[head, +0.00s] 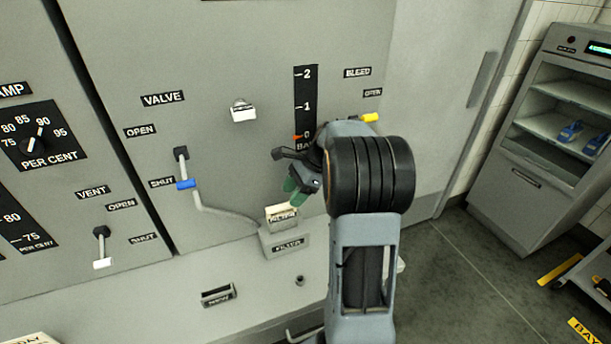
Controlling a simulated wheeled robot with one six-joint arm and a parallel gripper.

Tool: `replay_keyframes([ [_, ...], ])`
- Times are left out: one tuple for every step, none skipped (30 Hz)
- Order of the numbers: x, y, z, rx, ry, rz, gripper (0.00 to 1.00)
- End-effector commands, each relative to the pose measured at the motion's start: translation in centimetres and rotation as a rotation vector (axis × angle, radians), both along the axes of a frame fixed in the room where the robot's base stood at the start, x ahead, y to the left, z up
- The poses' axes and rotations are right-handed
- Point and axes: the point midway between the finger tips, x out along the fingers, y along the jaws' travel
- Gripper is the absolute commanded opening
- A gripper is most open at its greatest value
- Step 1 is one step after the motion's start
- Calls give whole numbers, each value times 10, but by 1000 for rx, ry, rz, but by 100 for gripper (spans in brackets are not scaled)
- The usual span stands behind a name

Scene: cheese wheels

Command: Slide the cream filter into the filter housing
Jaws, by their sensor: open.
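The cream filter (281,213) stands upright in the top of the grey filter housing (285,244), with its upper part showing above the rim. The housing is mounted low on the grey panel and carries a dark label. My gripper (283,172) is just above the filter and a little to its right, apart from it as far as I can see. Its jaws are open, with one dark finger and one green-tipped finger showing. My wrist and forearm hide the panel to the right of the housing.
A blue-handled valve lever (186,184) and a pipe are left of the housing. A yellow handle (369,117) is beside my wrist under the bleed label. A white hook (243,111) is above.

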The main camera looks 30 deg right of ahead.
Motion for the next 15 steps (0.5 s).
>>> replay_keyframes([
  [0, -7, 9, -3, -4, -2, 53],
  [-1, -10, 14, -3, -4, -3, 53],
  [-3, -15, 20, -4, -3, -2, 53],
  [-3, -18, 25, -3, -3, -1, 53],
  [-4, -21, 29, -3, -3, -1, 53],
  [-4, -24, 34, -2, -4, -1, 53],
  [-5, -27, 38, -2, -3, -1, 53],
  [-6, -29, 42, -2, -2, -2, 53],
  [-6, -32, 46, -1, -1, -1, 53],
  [-6, -34, 49, -1, -2, 0, 53],
  [-7, -36, 52, -1, -1, -1, 53],
  [-7, -38, 55, 0, -1, -1, 53],
  [-7, -39, 57, -1, -1, -1, 53],
  [-8, -40, 58, -1, -1, -1, 53],
  [-8, -41, 60, -1, -1, -1, 53],
])
